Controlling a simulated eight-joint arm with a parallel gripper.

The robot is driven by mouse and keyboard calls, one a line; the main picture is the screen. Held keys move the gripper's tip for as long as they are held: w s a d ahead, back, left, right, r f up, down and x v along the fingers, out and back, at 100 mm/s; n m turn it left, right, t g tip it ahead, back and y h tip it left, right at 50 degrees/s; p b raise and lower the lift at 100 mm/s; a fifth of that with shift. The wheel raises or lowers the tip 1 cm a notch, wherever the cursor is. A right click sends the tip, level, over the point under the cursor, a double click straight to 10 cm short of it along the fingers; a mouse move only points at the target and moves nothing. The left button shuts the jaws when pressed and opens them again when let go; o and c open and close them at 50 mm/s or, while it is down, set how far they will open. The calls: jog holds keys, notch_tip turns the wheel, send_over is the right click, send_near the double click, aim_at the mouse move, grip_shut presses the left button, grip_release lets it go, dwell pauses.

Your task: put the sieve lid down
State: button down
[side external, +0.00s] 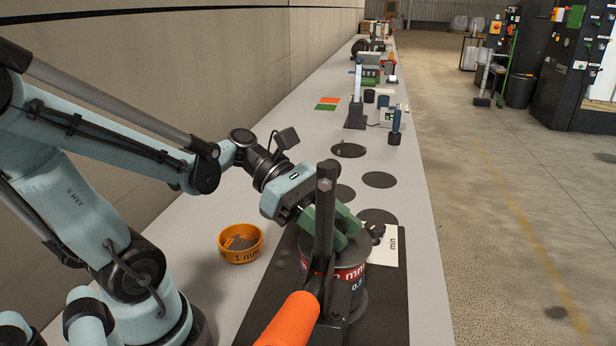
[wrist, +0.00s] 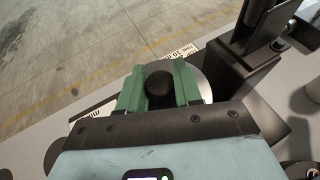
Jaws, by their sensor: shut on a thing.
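My gripper (side external: 331,230) has green fingers and reaches down over the sieve stack (side external: 350,285), which has a red label band marked "mm". In the wrist view my gripper (wrist: 159,78) is shut on the round black knob (wrist: 158,88) of the sieve lid. A strip of the pale metal sieve lid (wrist: 203,86) shows beside the right finger. In the side external view the fingers and a dark post hide most of the lid. I cannot tell whether the lid touches the stack's rim.
A dark upright post (side external: 325,200) and a lever with an orange handle (side external: 290,320) stand close in front of the stack. An orange bowl (side external: 240,257) marked "1 mm" sits to the left. A white card (side external: 388,252) and dark round discs (side external: 380,180) lie on the bench.

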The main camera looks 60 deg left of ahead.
jog(key=c, duration=0.8)
grip_release()
jog(key=shift+f, duration=0.1)
jog(key=shift+a+r, duration=0.25)
jog(key=v, duration=1.1)
jog(key=shift+s+a+r, duration=0.1)
jog(key=shift+s+a, duration=0.05)
jog(key=shift+s, duration=0.05)
jog(key=x, duration=1.2)
